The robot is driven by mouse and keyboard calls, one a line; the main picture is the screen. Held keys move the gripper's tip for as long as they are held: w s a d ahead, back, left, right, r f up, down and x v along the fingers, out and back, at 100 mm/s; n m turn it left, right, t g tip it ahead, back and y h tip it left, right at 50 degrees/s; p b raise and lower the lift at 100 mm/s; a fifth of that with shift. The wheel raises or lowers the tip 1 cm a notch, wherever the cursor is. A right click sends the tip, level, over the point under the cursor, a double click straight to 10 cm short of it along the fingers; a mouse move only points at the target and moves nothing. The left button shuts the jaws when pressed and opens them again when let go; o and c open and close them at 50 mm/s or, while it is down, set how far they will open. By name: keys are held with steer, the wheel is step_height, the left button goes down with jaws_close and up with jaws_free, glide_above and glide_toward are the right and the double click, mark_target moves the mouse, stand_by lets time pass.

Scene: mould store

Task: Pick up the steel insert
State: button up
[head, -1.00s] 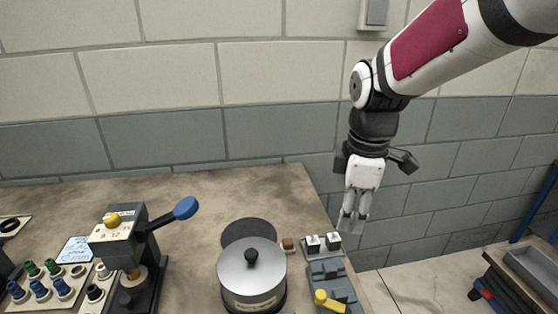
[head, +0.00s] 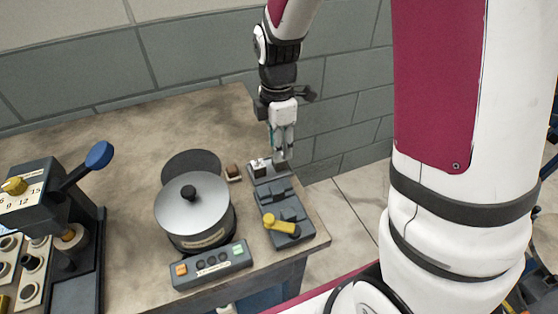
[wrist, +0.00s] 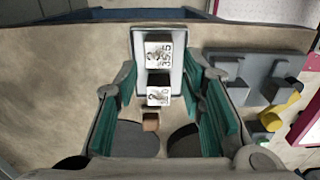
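Two small steel inserts with dark markings stand on a small grey tray, its rim showing in the wrist view (wrist: 135,45). There, one steel insert (wrist: 158,56) is farther up the picture and the other steel insert (wrist: 158,95) is nearer. My gripper (head: 280,153) points down over the tray's right end in the head view. Its teal-padded fingers are spread wide in the wrist view (wrist: 160,105), one on each side of the inserts, with nothing held. In the head view one insert (head: 260,166) shows left of the fingers; the other is largely hidden behind them.
A small brown block (head: 233,172) is left of the tray. A lidded round pot (head: 192,212) stands beside it. A grey fixture with a yellow handle (head: 281,224) is in front. A button box (head: 211,264) and a lever press (head: 50,190) are nearby. The table's right edge is close.

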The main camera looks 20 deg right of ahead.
step_height(320, 180, down, 5)
steer(key=shift+w+f, duration=0.1)
steer(key=shift+a, duration=0.1)
jaws_close()
stand_by(0.3)
step_height(320, 180, up, 10)
steer(key=shift+f, duration=0.25)
steer(key=shift+r+p, duration=1.25)
steer(key=shift+r, duration=0.55)
